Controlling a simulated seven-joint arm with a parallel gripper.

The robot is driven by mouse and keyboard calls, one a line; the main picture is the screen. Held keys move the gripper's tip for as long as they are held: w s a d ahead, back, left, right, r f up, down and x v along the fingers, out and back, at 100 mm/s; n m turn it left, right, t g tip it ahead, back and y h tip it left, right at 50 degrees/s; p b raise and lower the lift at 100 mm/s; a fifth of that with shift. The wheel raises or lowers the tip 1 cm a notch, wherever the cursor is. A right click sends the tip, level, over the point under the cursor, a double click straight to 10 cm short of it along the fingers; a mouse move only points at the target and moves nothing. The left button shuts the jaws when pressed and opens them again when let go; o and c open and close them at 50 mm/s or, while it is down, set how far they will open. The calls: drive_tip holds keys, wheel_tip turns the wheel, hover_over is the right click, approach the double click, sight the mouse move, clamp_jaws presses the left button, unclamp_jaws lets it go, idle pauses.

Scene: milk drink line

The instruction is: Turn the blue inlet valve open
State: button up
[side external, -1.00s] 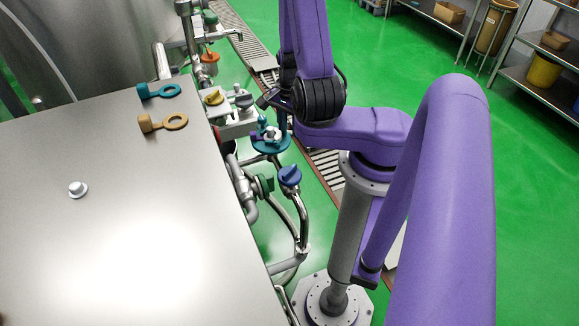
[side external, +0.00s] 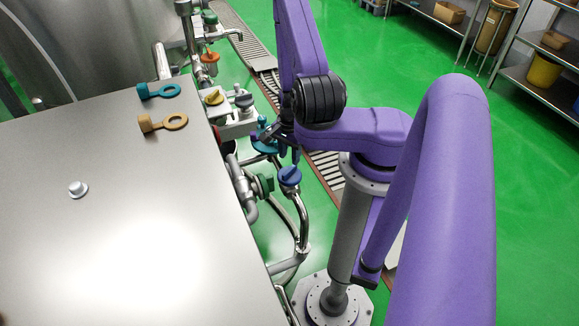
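The blue valve (side external: 289,177) has a round body with a raised handle bar on top. It sits on bent steel piping beside the metal table, in the middle of the side view. My gripper (side external: 288,156) points down just above the blue valve, with its fingers close to the handle. I cannot tell whether they touch it. The fingers are small and dark here, and the gap between them is not clear.
A teal round fitting (side external: 262,147) stands just behind my gripper, partly hidden. A green valve (side external: 264,185) is close on the left. The steel table (side external: 120,220) edge runs along the left.

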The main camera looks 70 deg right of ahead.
sight(290, 169)
drive_tip(key=shift+f, duration=3)
clamp_jaws()
